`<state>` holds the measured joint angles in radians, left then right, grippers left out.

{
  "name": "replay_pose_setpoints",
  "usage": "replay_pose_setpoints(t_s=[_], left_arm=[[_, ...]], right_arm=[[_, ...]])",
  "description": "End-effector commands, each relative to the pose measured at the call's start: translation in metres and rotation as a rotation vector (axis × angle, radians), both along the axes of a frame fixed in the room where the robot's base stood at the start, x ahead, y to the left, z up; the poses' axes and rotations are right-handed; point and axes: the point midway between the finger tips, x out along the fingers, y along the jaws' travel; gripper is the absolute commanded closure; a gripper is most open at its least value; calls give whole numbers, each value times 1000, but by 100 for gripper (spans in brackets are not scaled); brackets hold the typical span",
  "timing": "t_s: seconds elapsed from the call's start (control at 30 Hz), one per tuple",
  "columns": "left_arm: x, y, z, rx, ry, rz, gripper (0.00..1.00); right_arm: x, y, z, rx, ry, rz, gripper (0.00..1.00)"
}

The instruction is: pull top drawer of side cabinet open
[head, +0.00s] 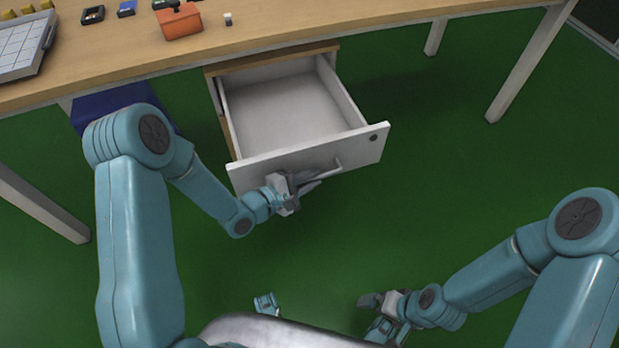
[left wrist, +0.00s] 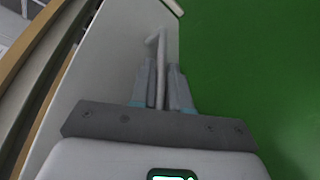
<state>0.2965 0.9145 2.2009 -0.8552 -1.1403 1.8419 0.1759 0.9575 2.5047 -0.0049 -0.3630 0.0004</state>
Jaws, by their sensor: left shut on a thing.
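The side cabinet (head: 262,64) stands under the table, and its top drawer (head: 295,112) is pulled well out. The drawer is empty, with a white front (head: 362,150) and a round lock at its right. My left gripper (head: 310,180) is at the drawer front, shut on the bar handle (head: 338,163). In the left wrist view, the handle (left wrist: 161,55) runs between the two fingers of the left gripper (left wrist: 162,85), beside the white drawer front (left wrist: 115,60). My right gripper (head: 375,305) is low, above the floor and away from the cabinet; its finger gap is unclear.
The wooden tabletop (head: 330,18) above carries a keyboard-like white device (head: 22,48), an orange box (head: 180,22) and small items. A blue object (head: 110,98) is under the table, left of the cabinet. The green floor (head: 440,130) right of the drawer is clear.

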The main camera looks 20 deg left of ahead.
Motion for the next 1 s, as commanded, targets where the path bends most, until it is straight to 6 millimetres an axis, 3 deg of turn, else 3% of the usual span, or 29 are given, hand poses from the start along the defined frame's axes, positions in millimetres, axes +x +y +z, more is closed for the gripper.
replay_pose_setpoints(t_s=[0.13,0.17,0.67,0.77,1.0], left_arm=[[0,0,0,0,0,1,100],[0,0,0,0,0,1,78],[-8,3,2,0,1,2,78],[-20,13,7,0,2,4,78],[-70,51,22,-2,3,8,78]], right_arm=[[0,0,0,0,0,0,0],[0,0,0,0,0,0,0],[0,0,2,0,0,0,0],[0,0,7,0,0,0,0],[0,0,21,0,0,0,0]])
